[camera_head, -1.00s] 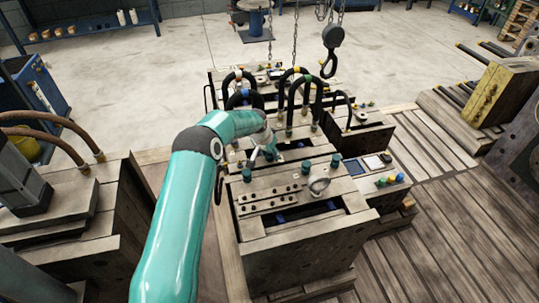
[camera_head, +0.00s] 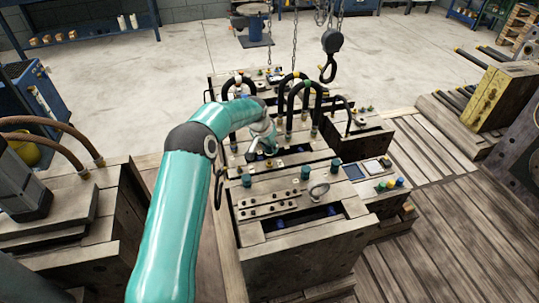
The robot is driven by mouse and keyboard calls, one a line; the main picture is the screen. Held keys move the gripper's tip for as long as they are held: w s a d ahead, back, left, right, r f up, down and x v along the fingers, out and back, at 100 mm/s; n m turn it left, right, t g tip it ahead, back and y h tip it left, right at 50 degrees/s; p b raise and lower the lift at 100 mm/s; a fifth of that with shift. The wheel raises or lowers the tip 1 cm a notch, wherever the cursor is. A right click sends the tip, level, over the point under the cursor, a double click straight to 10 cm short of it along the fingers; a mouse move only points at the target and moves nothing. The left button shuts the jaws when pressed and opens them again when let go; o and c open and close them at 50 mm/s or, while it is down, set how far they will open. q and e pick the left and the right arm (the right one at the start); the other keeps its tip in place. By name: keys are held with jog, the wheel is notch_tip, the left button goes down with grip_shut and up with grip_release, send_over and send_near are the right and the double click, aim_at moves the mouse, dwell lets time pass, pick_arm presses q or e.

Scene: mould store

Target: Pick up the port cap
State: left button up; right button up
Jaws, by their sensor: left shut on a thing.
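My left gripper (camera_head: 262,151) is low over the middle of the wooden-looking mould block (camera_head: 300,252), at the end of my teal arm. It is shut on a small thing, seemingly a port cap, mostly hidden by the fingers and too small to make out. Teal caps stand upright on the block's near top, one at the left (camera_head: 246,180) and one farther right (camera_head: 304,172). Small green, yellow and blue caps (camera_head: 390,184) sit on the ledge at the right. My right gripper is not in view.
Black curved hoses (camera_head: 298,92) rise from the mould just behind my gripper. A crane hook (camera_head: 329,68) hangs on chains above the far side. Another block with brown hoses (camera_head: 70,215) stands at the left. A metal ring (camera_head: 319,190) lies on the near top.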

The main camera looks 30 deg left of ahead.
pick_arm(q)
notch_tip(320, 180, up, 14)
jog(key=p, duration=0.1)
jog(key=shift+r, duration=0.1)
jog(key=shift+d, duration=0.1)
dwell(0.3)
